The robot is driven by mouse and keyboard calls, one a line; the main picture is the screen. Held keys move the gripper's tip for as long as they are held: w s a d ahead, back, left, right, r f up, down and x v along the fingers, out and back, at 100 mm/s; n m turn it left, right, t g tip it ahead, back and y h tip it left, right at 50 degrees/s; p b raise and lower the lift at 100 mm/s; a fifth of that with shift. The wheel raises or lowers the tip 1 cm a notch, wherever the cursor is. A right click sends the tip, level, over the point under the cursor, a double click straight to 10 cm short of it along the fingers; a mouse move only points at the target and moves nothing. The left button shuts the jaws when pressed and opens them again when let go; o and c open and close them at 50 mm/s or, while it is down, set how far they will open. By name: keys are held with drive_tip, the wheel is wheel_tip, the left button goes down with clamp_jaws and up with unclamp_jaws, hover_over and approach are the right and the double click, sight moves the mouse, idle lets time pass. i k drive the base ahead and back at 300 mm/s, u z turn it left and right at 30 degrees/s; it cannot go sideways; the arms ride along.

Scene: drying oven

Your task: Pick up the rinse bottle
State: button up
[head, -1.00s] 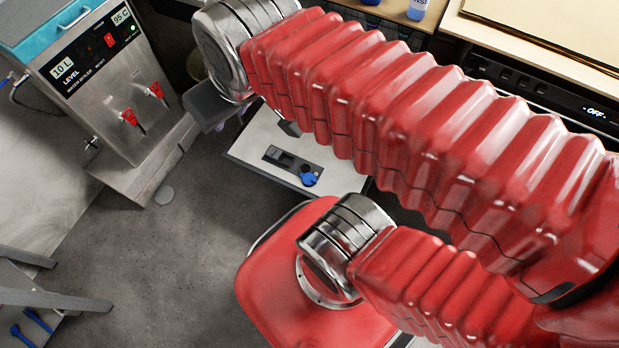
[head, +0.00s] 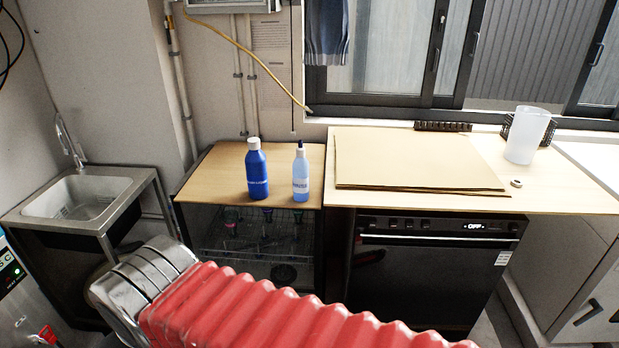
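Two bottles stand upright side by side on a small wooden top in the head view. The right one, pale blue and translucent with a dark pointed cap, appears to be the rinse bottle (head: 300,178). Its label is too small to read surely. My gripper is out of view; only my red ribbed arm and a silver joint show at the bottom, in front of the bottles' stand.
The wooden top (head: 222,165) sits over a wire rack with dark items inside. To the right, a counter holds brown boards (head: 415,158), a white jug (head: 527,135) and a small ring. A black oven (head: 420,270) reading OFF is below. A sink (head: 85,197) stands left.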

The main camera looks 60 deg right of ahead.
sight(300, 165)
drive_tip(key=z, duration=1.95)
